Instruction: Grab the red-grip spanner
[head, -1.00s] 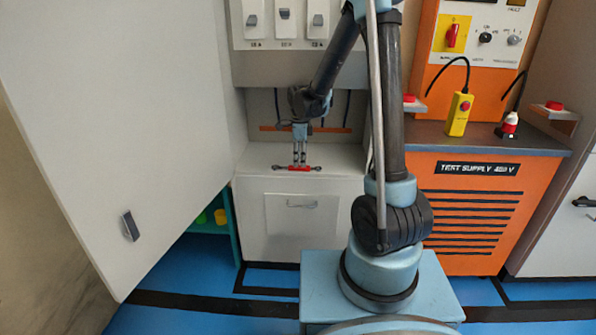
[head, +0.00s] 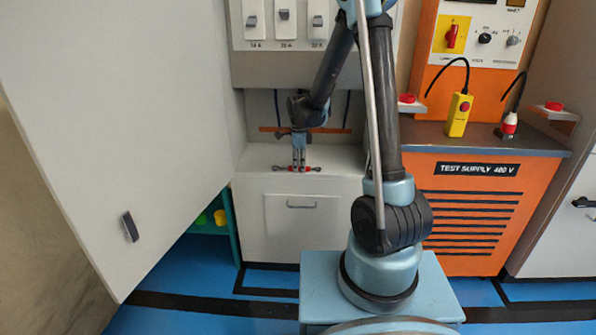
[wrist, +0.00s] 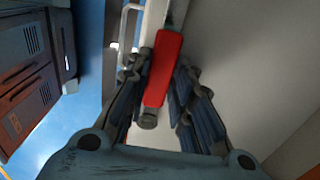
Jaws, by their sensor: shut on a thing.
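The red-grip spanner (head: 284,168) lies sideways across the front of the pale cabinet top in the head view, with dark ends to either side. My gripper (head: 299,166) points down over its middle and is shut on the red grip, hiding part of it. In the wrist view, the red grip (wrist: 163,68) runs lengthwise between the two dark fingers, with a dark end nearest my palm. The spanner appears to be still at the level of the cabinet top; I cannot tell if there is a gap under it.
The low pale cabinet (head: 260,215) has a handle on its front. A large open door panel (head: 110,130) stands at the left. At the right is an orange test supply unit (head: 480,215) with a yellow pendant (head: 459,115). A breaker panel (head: 285,30) is above the cabinet.

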